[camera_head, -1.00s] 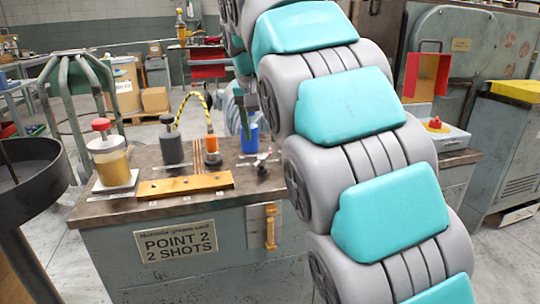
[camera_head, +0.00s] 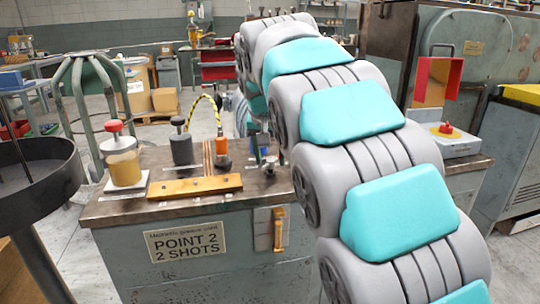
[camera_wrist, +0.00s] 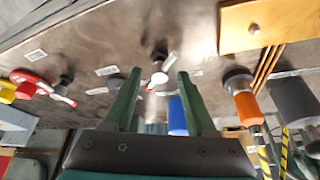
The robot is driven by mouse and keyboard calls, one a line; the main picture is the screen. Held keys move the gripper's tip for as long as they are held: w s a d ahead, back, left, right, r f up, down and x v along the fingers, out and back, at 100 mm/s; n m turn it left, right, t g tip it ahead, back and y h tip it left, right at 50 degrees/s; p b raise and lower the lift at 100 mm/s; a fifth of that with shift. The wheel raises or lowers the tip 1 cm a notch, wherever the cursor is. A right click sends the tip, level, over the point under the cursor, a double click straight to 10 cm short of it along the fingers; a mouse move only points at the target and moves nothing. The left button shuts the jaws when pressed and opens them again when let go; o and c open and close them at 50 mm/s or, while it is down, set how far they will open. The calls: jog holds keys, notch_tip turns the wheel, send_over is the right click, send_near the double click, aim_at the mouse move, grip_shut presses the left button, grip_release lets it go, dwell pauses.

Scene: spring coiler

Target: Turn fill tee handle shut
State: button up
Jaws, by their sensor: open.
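My gripper (camera_wrist: 159,73) is open in the wrist view, with two green fingers spread apart and nothing held between them. A small metal fitting with a dark round top and a short red-tipped handle (camera_wrist: 158,78) stands on the bench between the fingertips in that picture. I cannot tell whether the fingers touch it. A second small fitting with a red-tipped lever (camera_wrist: 66,84) is farther left. The pictures do not show for certain which one is the fill tee. In the head view my arm covers most of the gripper and this area.
The bench (camera_head: 115,212) also holds an orange-bodied tool (camera_head: 222,148) with a striped hose, a dark cylinder (camera_head: 182,150), a red-capped amber jar (camera_head: 123,165) and a yellow bar (camera_head: 195,187). A blue cup (camera_wrist: 177,116) is close to the right finger in the wrist view.

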grip_shut()
dwell(0.5)
